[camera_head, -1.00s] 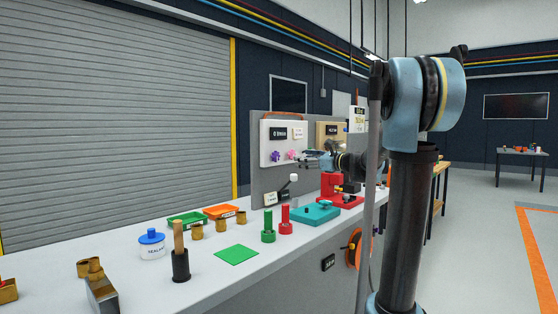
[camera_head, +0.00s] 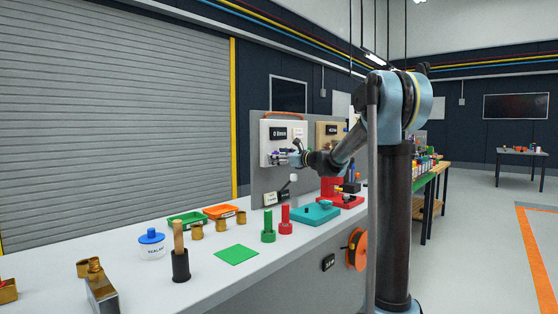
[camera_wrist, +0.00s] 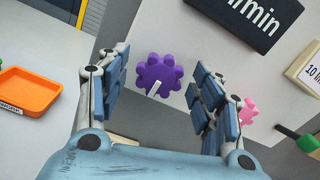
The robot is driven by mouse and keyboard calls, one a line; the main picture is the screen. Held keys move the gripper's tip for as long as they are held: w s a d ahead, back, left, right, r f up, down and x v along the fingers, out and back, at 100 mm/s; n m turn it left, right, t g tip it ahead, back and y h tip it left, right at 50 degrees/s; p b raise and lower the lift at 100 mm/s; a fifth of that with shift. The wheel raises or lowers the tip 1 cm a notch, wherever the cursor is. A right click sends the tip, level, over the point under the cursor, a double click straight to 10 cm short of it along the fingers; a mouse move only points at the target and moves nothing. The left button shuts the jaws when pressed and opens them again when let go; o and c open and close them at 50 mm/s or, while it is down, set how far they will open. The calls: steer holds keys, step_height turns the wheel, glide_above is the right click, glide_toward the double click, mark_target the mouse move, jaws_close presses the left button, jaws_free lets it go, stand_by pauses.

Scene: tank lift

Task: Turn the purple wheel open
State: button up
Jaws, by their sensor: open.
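The purple wheel (camera_wrist: 158,73) is a lobed knob with a white pointer mark on a pale panel (camera_wrist: 180,30). In the wrist view it shows between the open fingers of my gripper (camera_wrist: 160,88), nearer the left finger. I cannot tell whether a finger touches it. A pink wheel (camera_wrist: 248,110) is on the same panel, just beyond the right finger. In the head view my gripper (camera_head: 281,157) is at the front of the white panel (camera_head: 284,130) and hides most of the purple wheel.
A dark display (camera_wrist: 245,18) sits above the wheels. A black lever with a white knob (camera_head: 293,178) stands below the panel. An orange tray (camera_head: 220,212), a green tray (camera_head: 188,219) and a teal block (camera_head: 315,214) are on the bench. A green handle (camera_wrist: 308,142) shows at lower right.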

steer(key=shift+w+a, duration=0.1)
steer(key=shift+a, duration=0.05)
steer(key=c, duration=1.1)
steer(key=shift+o, duration=0.2)
